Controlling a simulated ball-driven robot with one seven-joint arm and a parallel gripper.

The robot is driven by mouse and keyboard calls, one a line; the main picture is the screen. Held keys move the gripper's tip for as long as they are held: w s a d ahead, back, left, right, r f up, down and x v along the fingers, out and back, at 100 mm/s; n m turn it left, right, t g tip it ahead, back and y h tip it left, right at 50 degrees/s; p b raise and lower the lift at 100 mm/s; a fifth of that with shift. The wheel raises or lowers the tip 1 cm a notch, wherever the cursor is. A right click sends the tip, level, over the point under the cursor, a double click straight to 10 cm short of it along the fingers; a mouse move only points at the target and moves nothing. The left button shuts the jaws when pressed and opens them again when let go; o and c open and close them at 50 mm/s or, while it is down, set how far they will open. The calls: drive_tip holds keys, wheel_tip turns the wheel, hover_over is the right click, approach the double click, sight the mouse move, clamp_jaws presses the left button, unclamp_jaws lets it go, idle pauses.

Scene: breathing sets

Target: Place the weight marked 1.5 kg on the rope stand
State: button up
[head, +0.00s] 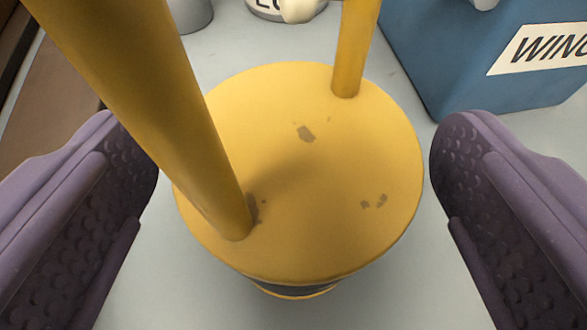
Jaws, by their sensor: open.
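A yellow cylinder (320,205) with worn grey spots stands below my gripper, seen from above. Two yellow posts rise from its top, a thick-looking one near the camera at left and one at the upper right; where they lead is out of frame. A dark band shows on its lower side. No 1.5 kg mark is readable from here, so I cannot tell if it is that weight. My gripper (295,165) is open, one purple padded finger on each side of the cylinder, with visible gaps. I cannot make out the rope stand.
A blue box (440,60) with a white label starting "WIN" (545,48) stands close by at upper right. A white lettered object (285,8) and a grey round one (188,14) are cut off at the top. A brown edge (45,95) lies at left. The pale surface (400,290) is clear in front.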

drive_tip(key=p+v, duration=0.3)
drive_tip(key=v, duration=0.8)
drive_tip(key=shift+d+r, duration=0.1)
idle(0.9)
